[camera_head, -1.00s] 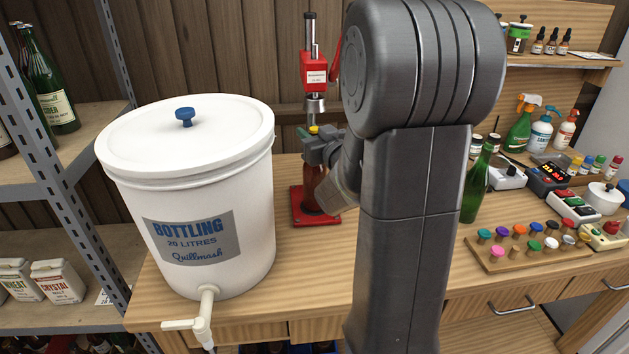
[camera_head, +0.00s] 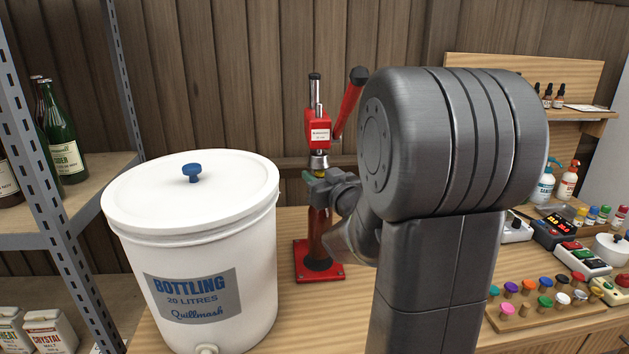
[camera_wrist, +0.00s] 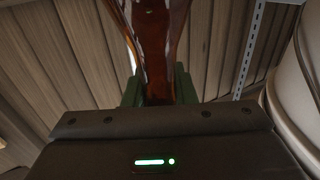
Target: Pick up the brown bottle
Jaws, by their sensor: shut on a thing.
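The brown bottle (camera_head: 317,232) stands upright in the red bench capper (camera_head: 319,133), over its base plate, with a yellow cap (camera_head: 320,174) on top just under the capper's bell. I cannot tell for sure whether its foot touches the dark round pad (camera_head: 318,264). My gripper (camera_head: 319,181) is shut around the bottle's neck from the right. In the wrist view the brown glass (camera_wrist: 160,48) runs between the green fingers (camera_wrist: 158,88). My arm hides some of the space to the right of the bottle.
A white bottling bucket (camera_head: 205,255) stands close on the left. The capper's red lever (camera_head: 349,100) rises above my gripper. A rack of coloured stoppers (camera_head: 545,303) and control boxes (camera_head: 582,262) lie right. A metal shelf with green bottles (camera_head: 62,135) is far left.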

